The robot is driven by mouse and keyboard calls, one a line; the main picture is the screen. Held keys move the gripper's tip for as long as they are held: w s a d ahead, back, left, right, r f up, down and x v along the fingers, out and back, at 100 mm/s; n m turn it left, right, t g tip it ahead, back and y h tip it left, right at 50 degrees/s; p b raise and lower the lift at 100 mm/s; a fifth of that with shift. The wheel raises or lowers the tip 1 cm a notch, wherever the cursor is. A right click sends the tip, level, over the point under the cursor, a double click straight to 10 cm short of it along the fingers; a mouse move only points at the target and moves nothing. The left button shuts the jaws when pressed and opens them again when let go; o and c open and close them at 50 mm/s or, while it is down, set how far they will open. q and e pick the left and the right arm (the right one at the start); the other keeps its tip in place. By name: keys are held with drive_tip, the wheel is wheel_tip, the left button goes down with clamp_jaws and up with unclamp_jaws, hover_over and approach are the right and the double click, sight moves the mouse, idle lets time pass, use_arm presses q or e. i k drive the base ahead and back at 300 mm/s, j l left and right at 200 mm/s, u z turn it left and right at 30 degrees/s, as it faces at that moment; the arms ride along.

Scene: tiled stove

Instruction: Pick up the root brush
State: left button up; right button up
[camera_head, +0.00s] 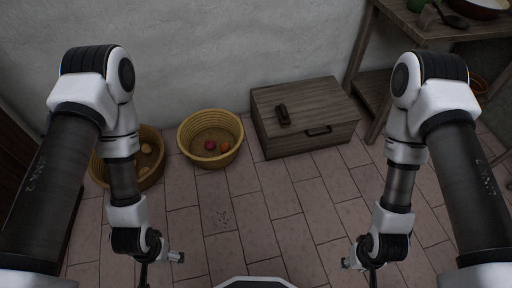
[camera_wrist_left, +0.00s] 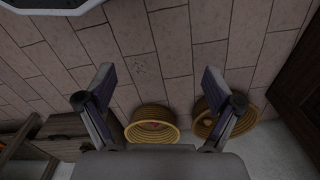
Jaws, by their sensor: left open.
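A small dark brush-like block, probably the root brush (camera_head: 283,115), lies on the lid of a grey-brown wooden chest (camera_head: 325,97) by the back wall. My left gripper (camera_head: 160,264) hangs low at the left front, well apart from the brush. In the left wrist view the left gripper (camera_wrist_left: 158,78) is open, with nothing between its fingers. My right gripper (camera_head: 359,267) hangs at the right front, also far from the brush; its fingers are too small to read. I cannot make out the brush in the left wrist view.
A wicker basket (camera_head: 186,137) with red and orange round items stands left of the chest. Another basket (camera_head: 100,174) with yellowish items is partly behind my left arm. A wooden table (camera_head: 400,15) stands at right. The tiled floor in front is clear.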

sight(283, 117)
drive_tip(key=i+j+u, duration=0.2)
drive_tip(key=i, duration=0.45)
drive_tip(key=i+j+u, duration=0.2)
drive_tip(key=i, duration=0.5)
drive_tip(key=l, duration=0.1)
